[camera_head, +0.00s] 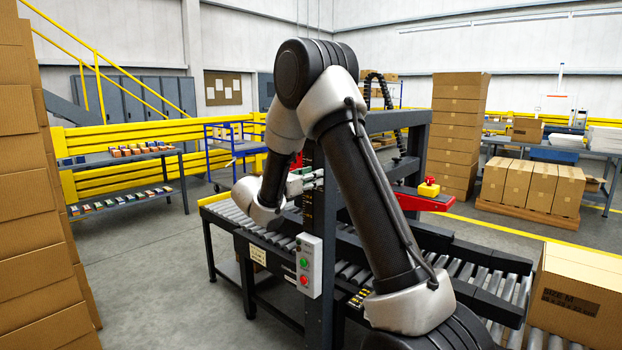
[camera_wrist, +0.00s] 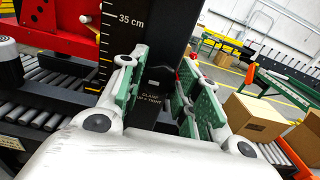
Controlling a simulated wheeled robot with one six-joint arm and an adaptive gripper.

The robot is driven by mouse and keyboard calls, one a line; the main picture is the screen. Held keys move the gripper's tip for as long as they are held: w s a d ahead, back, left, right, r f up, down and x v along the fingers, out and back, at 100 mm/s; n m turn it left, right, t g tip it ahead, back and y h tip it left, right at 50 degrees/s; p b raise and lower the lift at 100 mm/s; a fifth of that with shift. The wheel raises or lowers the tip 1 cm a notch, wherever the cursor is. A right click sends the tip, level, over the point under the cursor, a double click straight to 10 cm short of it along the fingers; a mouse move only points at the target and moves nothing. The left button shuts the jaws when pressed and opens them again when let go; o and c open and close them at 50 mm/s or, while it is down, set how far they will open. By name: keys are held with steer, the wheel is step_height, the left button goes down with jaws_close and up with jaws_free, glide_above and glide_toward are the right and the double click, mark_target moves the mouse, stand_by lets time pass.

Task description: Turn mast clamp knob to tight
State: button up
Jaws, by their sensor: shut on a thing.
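The dark mast (camera_head: 318,215) stands beside the roller conveyor, and my gripper (camera_head: 303,182) is at its side. A dark label (camera_wrist: 150,97) with small print, ending in TIGHT, shows between the fingers. My gripper (camera_wrist: 162,72) has its two green-padded fingers on either side of the dark mast clamp knob (camera_wrist: 160,78) and is shut on it. The knob blends into the black mast, so its pointer and exact angle cannot be made out.
A grey control box (camera_head: 309,265) with green and red buttons is fixed below my gripper. A red arm (camera_head: 422,201) with a yellow-and-red button sticks out behind my arm. The roller conveyor (camera_head: 232,213) runs below. A carton (camera_head: 578,296) sits at the right.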

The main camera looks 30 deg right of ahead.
steer(key=shift+m, duration=0.4)
steer(key=m, duration=1.6)
steer(key=shift+s+d+f+m, duration=0.1)
steer(key=shift+s+f+m, duration=0.1)
steer(key=shift+m, duration=0.5)
steer(key=o, duration=1)
steer(key=v, duration=1.2)
